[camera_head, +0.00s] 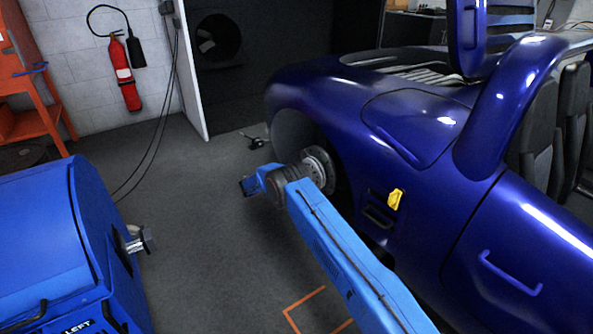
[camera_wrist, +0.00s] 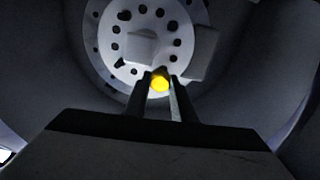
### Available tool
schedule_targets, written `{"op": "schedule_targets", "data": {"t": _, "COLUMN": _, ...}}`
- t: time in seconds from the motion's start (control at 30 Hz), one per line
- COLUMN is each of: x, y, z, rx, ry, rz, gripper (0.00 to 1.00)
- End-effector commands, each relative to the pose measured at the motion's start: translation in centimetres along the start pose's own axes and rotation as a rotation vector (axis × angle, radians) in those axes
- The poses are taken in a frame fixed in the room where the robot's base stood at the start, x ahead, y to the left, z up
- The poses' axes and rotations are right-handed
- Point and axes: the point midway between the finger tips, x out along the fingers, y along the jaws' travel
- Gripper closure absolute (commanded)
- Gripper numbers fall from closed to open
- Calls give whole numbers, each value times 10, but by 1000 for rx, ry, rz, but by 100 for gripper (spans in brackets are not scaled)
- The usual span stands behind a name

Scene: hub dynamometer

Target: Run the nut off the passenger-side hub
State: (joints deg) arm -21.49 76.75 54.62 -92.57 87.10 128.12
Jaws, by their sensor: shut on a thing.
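The hub (camera_head: 320,168) is a pale disc in the open front wheel arch of the dark blue car. In the wrist view its face (camera_wrist: 158,28) shows a ring of dark holes and a raised block near the middle. My gripper (camera_wrist: 160,82) is at the lower edge of that face, with its two dark fingers closed on a small round yellow nut (camera_wrist: 160,85). I cannot tell whether the nut touches the hub. In the head view my arm hides the fingertips and the nut.
The car body (camera_head: 400,110) stands close on the right, with a yellow piece (camera_head: 395,199) on its side. A blue machine (camera_head: 45,235) marked LEFT stands on the left, its shaft end (camera_head: 138,243) facing the car. Grey floor lies between. A fire extinguisher (camera_head: 125,80) hangs behind.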

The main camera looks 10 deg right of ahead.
Motion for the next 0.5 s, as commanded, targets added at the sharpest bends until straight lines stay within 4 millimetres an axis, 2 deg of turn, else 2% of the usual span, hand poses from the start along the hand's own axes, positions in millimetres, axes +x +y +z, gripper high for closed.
{"op": "schedule_targets", "data": {"t": 0.5, "x": -21, "y": 0, "z": 0, "rx": 0, "ry": 0, "rz": -2, "gripper": 100}}
